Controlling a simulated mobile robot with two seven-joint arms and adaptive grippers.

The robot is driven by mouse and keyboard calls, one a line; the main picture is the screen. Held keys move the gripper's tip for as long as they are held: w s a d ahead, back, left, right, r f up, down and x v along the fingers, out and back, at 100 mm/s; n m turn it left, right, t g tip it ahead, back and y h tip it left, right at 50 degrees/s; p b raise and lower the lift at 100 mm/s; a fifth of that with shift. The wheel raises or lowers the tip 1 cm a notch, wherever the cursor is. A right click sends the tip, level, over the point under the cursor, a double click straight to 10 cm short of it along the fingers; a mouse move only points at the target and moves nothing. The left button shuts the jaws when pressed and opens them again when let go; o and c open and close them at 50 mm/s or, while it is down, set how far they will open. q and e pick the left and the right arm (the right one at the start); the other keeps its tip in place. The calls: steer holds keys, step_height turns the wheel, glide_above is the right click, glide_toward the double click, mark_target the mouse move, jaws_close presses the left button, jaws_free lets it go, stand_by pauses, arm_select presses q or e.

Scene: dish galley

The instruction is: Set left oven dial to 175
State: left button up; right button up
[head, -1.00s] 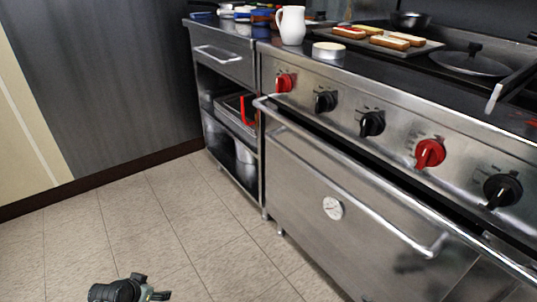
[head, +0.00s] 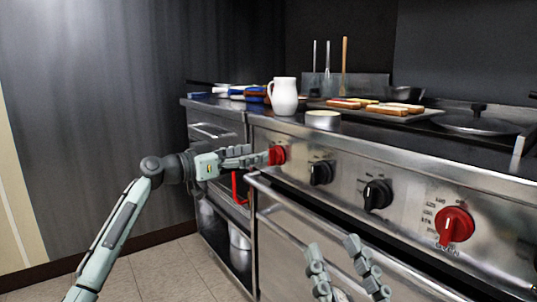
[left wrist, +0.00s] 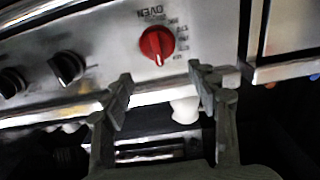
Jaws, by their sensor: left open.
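The left red oven dial (head: 277,155) is on the steel front panel near the range's left end. It also shows upside down in the left wrist view (left wrist: 156,43), with "OVEN" lettering and numbers too blurred to read. Its white mark is at the dial's lower edge in that picture. My left gripper (head: 257,157) is open, its fingers pointing at this dial from the left. In the wrist view the open fingertips (left wrist: 160,75) lie just below the dial, one to each side, not closed on it. My right gripper (head: 332,246) is open and empty before the oven door.
Two black knobs (head: 320,172) (head: 377,194) and a second red dial (head: 454,225) continue along the panel. The oven handle bar (head: 300,207) juts out below.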

mark_target(269, 150)
arm_select(q)
steer(key=x, duration=0.5)
steer(key=shift+w+d, duration=0.25)
steer(key=shift+d, duration=0.1)
steer(key=c, duration=1.2)
